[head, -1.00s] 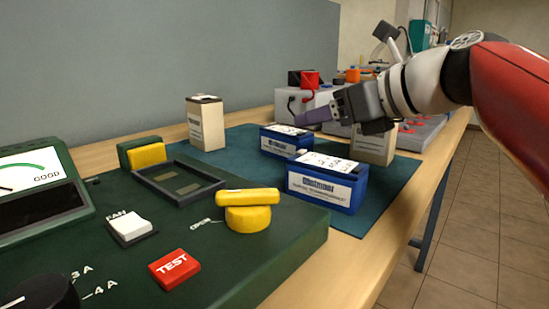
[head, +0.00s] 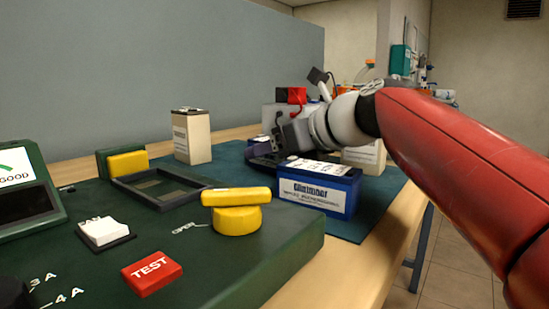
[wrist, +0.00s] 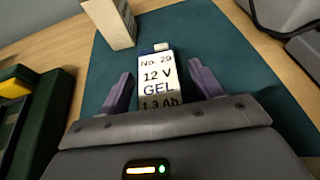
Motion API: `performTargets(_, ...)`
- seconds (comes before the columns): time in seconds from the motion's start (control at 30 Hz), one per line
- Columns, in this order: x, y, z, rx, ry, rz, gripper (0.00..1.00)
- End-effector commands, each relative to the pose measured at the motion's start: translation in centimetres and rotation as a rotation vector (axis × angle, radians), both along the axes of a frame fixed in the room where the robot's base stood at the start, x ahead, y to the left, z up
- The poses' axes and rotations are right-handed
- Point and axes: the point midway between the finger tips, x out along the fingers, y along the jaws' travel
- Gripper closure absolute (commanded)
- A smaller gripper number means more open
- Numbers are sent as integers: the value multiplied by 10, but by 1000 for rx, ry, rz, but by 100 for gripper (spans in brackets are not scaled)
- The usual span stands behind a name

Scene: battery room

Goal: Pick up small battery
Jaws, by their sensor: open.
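The small battery (wrist: 157,78) shows in the wrist view with its white top label reading "12 V GEL" and "1.3 Ah". It stands on the teal mat (wrist: 215,40), between the two purple fingers of my gripper (wrist: 160,78). The gripper is open, with a finger on either side and no clear contact. In the head view, my gripper (head: 262,150) hides most of the small battery, just behind a larger blue battery (head: 318,190).
One beige battery (head: 192,138) stands at the mat's back left; another (head: 365,157) is behind the larger blue battery. The green tester (head: 270,245), with its yellow knob (head: 237,210) and empty tray (head: 160,187), fills the front left. The bench edge lies at right.

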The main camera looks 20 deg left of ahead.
Motion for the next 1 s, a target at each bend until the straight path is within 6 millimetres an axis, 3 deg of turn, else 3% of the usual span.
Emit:
performTargets(0.17,0,0,1,0,0,-1,38)
performTargets(0.63,0,-1,0,0,0,0,100)
performTargets(1.0,-1,-1,7,2,-3,-1,100)
